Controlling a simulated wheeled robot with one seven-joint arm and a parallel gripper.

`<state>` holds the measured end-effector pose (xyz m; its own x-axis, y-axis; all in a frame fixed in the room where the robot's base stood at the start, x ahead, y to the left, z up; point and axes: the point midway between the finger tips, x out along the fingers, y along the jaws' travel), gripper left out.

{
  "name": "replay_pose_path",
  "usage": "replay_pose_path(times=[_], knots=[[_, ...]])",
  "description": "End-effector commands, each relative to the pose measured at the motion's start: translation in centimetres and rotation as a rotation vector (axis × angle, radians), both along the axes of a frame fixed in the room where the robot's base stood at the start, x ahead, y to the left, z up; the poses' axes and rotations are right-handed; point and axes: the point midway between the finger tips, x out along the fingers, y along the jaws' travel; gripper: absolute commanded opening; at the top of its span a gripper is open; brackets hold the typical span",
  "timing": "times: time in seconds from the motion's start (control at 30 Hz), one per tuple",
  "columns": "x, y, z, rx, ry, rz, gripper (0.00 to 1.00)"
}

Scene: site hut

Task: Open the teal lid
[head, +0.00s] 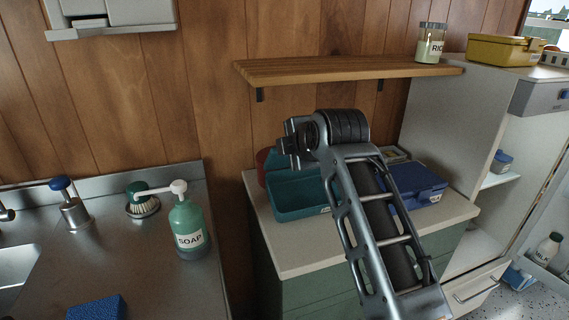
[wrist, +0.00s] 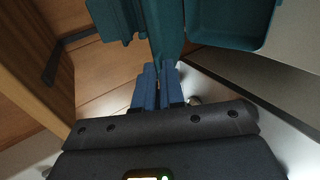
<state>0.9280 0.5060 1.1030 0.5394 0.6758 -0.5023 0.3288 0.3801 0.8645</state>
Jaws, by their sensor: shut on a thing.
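The teal box (head: 300,213) stands on the pale counter beneath the wooden shelf, with its inside showing. Its teal lid (head: 277,171) is raised at the back of the box; my arm covers part of this area. In the wrist view the lid (wrist: 166,30) is seen nearly edge-on, with the open box (wrist: 225,28) to its right. My gripper (wrist: 158,70) has its blue fingers close together on the lid's edge. In the head view the fingertips are hard to make out.
A blue box (head: 418,187) sits right of the teal box, partly behind my arm. A dark red container (head: 262,157) is behind the lid. The wooden shelf (head: 330,70) overhangs the counter (head: 290,258). A soap bottle (head: 188,228) stands on the steel sink top at left.

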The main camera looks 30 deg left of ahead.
Motion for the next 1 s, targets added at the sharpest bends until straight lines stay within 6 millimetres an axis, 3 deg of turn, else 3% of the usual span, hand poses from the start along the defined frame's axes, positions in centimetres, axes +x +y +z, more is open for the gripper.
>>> replay_pose_path(times=[0.3, 1.0], knots=[[2.0, 1.3, 0.9, -0.053, 0.044, 0.001, 0.00], [2.1, 1.4, 0.7, -0.063, 0.054, 0.001, 0.00]])
